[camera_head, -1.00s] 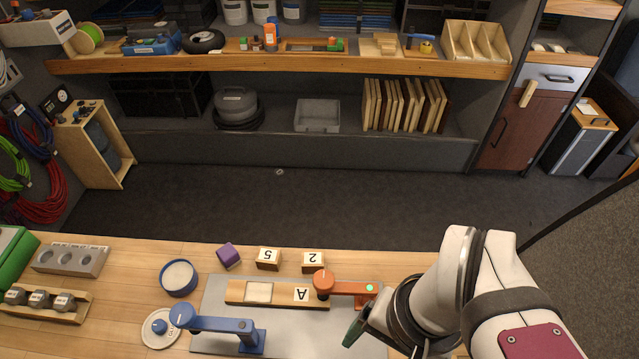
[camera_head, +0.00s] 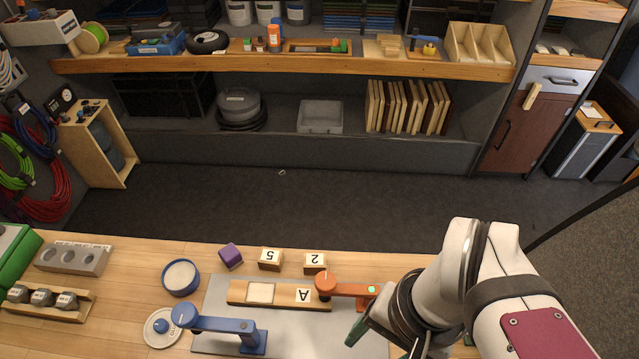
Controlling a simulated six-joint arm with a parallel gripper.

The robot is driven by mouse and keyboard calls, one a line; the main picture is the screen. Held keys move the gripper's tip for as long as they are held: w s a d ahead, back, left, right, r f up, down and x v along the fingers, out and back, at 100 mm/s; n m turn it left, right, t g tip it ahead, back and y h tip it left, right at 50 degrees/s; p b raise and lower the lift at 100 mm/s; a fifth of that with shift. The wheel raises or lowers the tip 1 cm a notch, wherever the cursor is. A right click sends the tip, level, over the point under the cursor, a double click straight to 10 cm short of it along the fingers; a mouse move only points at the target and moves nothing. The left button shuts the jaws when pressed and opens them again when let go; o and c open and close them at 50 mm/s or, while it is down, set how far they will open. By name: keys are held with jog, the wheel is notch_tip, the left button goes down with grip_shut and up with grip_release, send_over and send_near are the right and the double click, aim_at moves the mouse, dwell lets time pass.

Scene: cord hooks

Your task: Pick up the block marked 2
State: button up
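The block marked 2 (camera_head: 315,263) is a small wooden cube with a white label. The 2 reads upside down in this view. It sits on the wooden table behind the orange clamp-like arm (camera_head: 345,288), to the right of the block marked 5 (camera_head: 270,259). My gripper (camera_head: 357,330) is at the lower right, in front of the block and to its right, apart from it. Only a green finger part shows. The rest is hidden behind my arm or below the frame, so I cannot tell its opening.
A wooden strip with an A tile (camera_head: 303,295) lies on a grey mat (camera_head: 290,335). Table right of block 2 looks clear.

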jog(key=w+a+m+g+y, duration=0.1)
jog(key=w+m+g+y, duration=0.15)
jog(key=w, duration=0.45)
jog(key=m+t+y, duration=0.3)
jog(key=m+y, duration=0.4)
jog(key=m, duration=0.2)
send_near(323, 260)
jog(key=shift+m+y, duration=0.25)
jog(key=shift+m, duration=0.1)
jog(key=x, duration=1.2)
jog(key=shift+f, duration=0.25)
jog(key=shift+d, duration=0.1)
grip_shut()
